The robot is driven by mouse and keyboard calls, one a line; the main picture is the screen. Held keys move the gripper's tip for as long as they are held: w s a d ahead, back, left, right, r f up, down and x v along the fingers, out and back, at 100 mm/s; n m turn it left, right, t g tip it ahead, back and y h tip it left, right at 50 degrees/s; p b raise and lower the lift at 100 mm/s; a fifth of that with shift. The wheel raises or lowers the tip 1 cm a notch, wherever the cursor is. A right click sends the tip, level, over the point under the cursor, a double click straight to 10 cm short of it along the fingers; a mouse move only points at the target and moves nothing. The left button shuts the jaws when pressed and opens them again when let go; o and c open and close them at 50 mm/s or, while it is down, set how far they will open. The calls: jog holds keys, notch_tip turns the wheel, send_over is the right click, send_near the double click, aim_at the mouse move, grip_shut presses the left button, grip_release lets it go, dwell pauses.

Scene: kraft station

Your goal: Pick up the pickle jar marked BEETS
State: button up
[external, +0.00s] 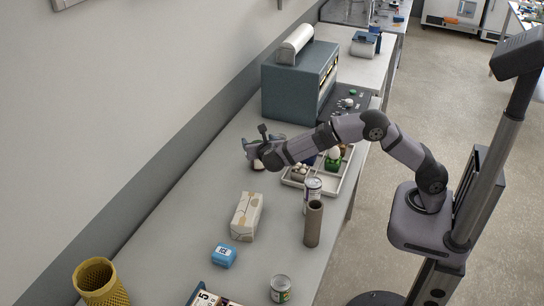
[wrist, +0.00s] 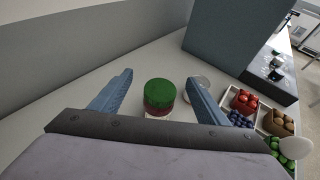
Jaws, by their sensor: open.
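A jar with a green lid and dark red contents (wrist: 160,92) stands upright on the bench in the wrist view. Its label is mostly hidden below by my gripper's body, so I cannot read BEETS. My gripper (wrist: 158,95) is open, with one blue-grey finger to the left of the jar and one to the right. The fingers appear apart from the jar. In the external view my gripper (external: 252,143) is low over the bench near the wall, and a small part of the jar (external: 258,166) shows beneath it.
A divided tray (external: 296,184) of small produce is to the right of my gripper. A blue-grey machine (external: 285,97) stands behind. A can (external: 312,188), brown tube (external: 313,226), carton (external: 246,216), blue ICE box (external: 224,257) and yellow basket (external: 100,284) stand towards the front.

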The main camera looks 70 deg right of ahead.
notch_tip(320, 180, down, 4)
jog(key=shift+s+d, duration=0.1)
jog(key=shift+d, duration=0.05)
jog(key=shift+p+x, duration=0.85)
jog(key=shift+x, duration=0.8)
jog(key=shift+p+x, duration=0.7)
jog(key=shift+x, duration=1.35)
jog(key=shift+f, duration=0.1)
jog(key=c, duration=1.5)
